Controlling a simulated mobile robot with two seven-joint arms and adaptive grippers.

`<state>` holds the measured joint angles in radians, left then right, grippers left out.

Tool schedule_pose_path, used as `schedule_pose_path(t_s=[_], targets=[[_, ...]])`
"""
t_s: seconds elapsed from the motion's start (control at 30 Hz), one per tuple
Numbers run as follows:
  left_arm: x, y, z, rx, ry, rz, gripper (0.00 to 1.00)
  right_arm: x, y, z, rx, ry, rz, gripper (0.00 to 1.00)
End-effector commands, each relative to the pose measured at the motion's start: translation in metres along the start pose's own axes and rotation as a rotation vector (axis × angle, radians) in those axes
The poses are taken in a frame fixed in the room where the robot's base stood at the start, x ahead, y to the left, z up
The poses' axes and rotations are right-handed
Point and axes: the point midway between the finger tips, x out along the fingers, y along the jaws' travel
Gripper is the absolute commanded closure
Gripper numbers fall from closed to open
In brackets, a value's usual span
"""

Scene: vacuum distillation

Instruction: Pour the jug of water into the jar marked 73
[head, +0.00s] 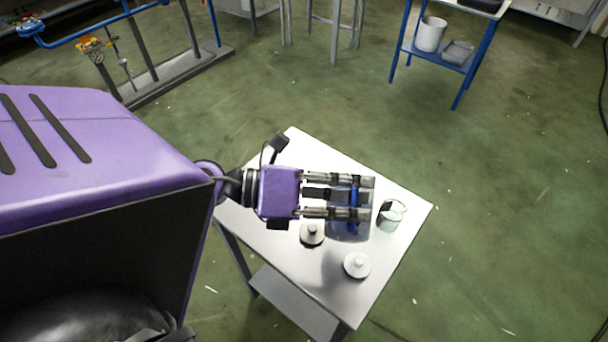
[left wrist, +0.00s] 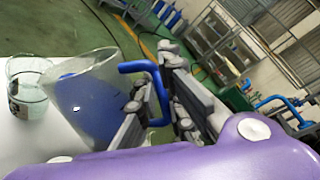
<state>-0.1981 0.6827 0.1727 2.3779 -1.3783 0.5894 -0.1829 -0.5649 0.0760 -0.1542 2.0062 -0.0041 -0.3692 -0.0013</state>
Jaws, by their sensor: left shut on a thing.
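My left gripper (head: 338,198) is shut on the blue handle of a clear jug (head: 348,230) over the small metal table. In the left wrist view the jug (left wrist: 88,100) looks tilted, with its blue handle (left wrist: 150,85) between the fingers. A bluish tint shows inside it; I cannot tell the water level. A clear glass jar (head: 391,214) stands on the table just right of the jug in the head view. The jar also shows in the left wrist view (left wrist: 28,88), with a dark mark on its side that I cannot read. My right gripper is not in view.
The metal table (head: 400,258) also holds two round pale lids with knobs, one near the gripper (head: 312,233) and one near the front (head: 357,265). A blue-framed stand (head: 450,57) with a white bucket (head: 431,34) is at the back. Green floor around the table is mostly clear.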

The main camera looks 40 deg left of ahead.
Motion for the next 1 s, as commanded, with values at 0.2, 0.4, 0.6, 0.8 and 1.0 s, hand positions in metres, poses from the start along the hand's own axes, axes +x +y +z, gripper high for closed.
schedule_pose_path(t_s=[0.2,0.4,0.6,0.8,1.0], targets=[[0.001,-0.003,0.005,-0.015,0.001,-0.004,1.00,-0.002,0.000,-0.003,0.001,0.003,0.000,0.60],[0.000,-0.004,0.008,-0.033,0.005,-0.004,1.00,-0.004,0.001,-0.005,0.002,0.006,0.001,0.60],[0.000,-0.004,0.010,-0.051,0.008,-0.004,1.00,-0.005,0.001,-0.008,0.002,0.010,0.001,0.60],[0.000,-0.005,0.012,-0.069,0.012,-0.004,1.00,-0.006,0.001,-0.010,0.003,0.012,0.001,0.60],[0.000,-0.005,0.015,-0.087,0.015,-0.004,1.00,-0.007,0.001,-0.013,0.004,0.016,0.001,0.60]])
